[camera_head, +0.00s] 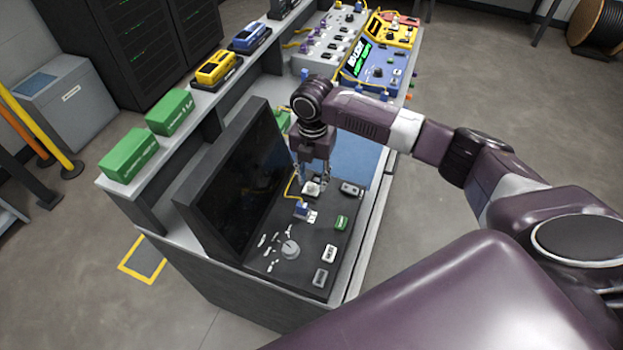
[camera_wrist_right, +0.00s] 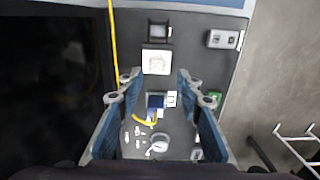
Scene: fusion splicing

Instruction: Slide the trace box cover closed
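My right gripper (camera_head: 311,176) points down over the dark panel in front of the black monitor. In the wrist view, the right gripper (camera_wrist_right: 157,82) has its two fingers spread wide, with nothing between the tips. A small white square piece (camera_wrist_right: 156,62), which looks like the trace box cover, lies just beyond the fingertips. A dark square frame (camera_wrist_right: 159,31) adjoins its far side; it looks like the open part of the box. In the head view the white piece (camera_head: 311,189) shows just below the gripper, partly covered by the fingers. My left gripper is not in view.
The black monitor (camera_head: 243,170) stands close left of the gripper. A blue connector (camera_head: 301,208) with a yellow cable, a round knob (camera_head: 290,249), a green switch (camera_head: 341,223) and a grey switch box (camera_wrist_right: 223,39) sit on the panel around it. Open floor lies right of the bench.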

